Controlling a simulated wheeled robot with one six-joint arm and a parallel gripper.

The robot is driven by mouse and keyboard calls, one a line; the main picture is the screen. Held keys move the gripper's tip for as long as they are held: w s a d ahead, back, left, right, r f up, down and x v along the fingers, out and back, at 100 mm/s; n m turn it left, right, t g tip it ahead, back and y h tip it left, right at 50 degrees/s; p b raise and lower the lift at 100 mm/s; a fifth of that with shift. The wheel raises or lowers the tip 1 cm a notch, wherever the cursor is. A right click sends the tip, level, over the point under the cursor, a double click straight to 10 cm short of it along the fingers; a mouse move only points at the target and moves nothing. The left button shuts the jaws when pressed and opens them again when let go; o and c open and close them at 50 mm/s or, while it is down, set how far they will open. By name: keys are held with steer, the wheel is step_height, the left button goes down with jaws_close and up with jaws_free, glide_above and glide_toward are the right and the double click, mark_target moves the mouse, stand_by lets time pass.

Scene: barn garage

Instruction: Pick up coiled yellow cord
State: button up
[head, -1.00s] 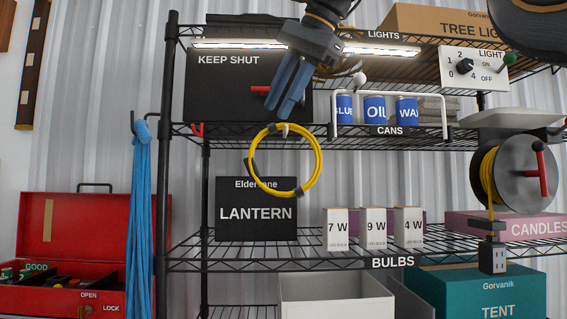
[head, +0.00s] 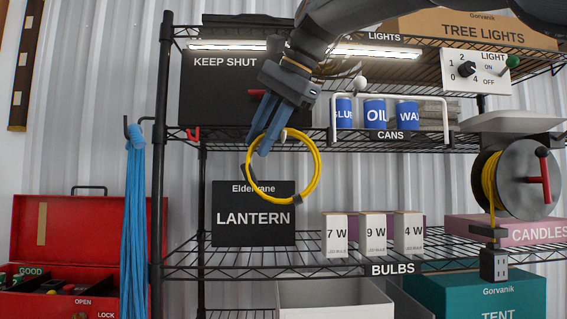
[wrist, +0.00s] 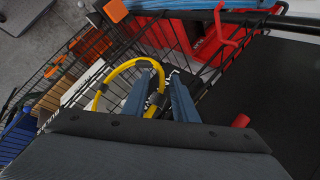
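The coiled yellow cord (head: 319,163) hangs as a ring below the shelf edge, in front of the LANTERN box, with dark wraps on it. Its top passes by a pale hook (head: 284,133). My gripper (head: 263,143) points down at the ring's upper left, its fingers overlapping the cord. In the wrist view, the fingers of my gripper (wrist: 158,88) are apart. Whether a finger touches the cord is unclear.
The black KEEP SHUT box (head: 213,92) stands behind my gripper, a red handle beside the fingers. A red hook (head: 193,134) is on the shelf edge to the left. Blue cord (head: 134,220) hangs by the left post. The LANTERN box (head: 253,232) stands behind the ring.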

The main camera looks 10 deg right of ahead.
steer(key=shift+f, duration=0.15)
steer(key=shift+c, duration=0.2)
jaws_close()
steer(key=shift+w+r+b, duration=0.1)
steer(key=shift+r+b, duration=0.35)
steer(key=shift+r, duration=1.2)
steer(key=s+b, duration=0.6)
steer(key=s, duration=1.2)
steer(key=shift+a+r+b, duration=0.15)
steer(key=shift+a+b, duration=0.2)
steer(key=shift+b, duration=0.05)
